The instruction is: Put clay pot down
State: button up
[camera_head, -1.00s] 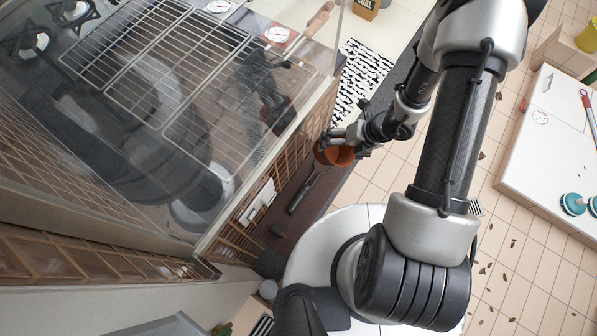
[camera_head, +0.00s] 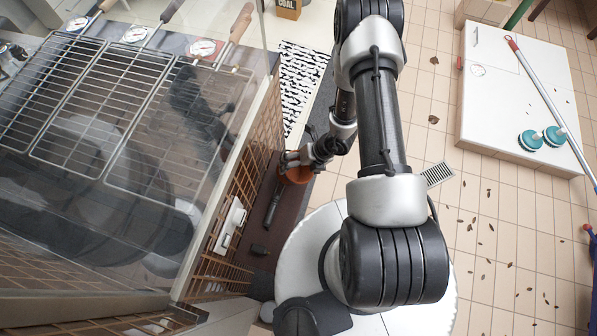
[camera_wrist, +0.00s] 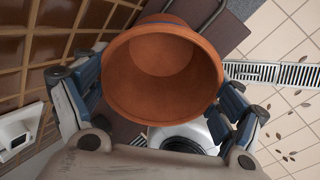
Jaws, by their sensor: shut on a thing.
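The clay pot (camera_wrist: 163,72) is a round, orange-brown pot, seen from its open top in the wrist view, and it looks empty. My gripper (camera_wrist: 160,95) has a blue-grey finger on each side of the pot and is shut on it. In the head view the pot (camera_head: 297,174) shows small and partly hidden under my gripper (camera_head: 296,160), over the dark brown shelf (camera_head: 284,215) beside the grill. I cannot tell whether the pot's base touches the shelf.
A dark long-handled tool (camera_head: 273,204) lies on the shelf. A brown lattice wall (camera_head: 258,155) with a white fixture (camera_head: 232,222) runs close on the left. The glass-covered grill (camera_head: 95,105) stands beyond it. Tiled floor (camera_head: 480,255) with scattered leaves lies to the right.

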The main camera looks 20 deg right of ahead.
aim_at(293, 175)
jog(key=shift+f+b, duration=0.55)
jog(key=shift+f, duration=1.35)
jog(key=shift+f, duration=0.1)
jog(key=o, duration=1)
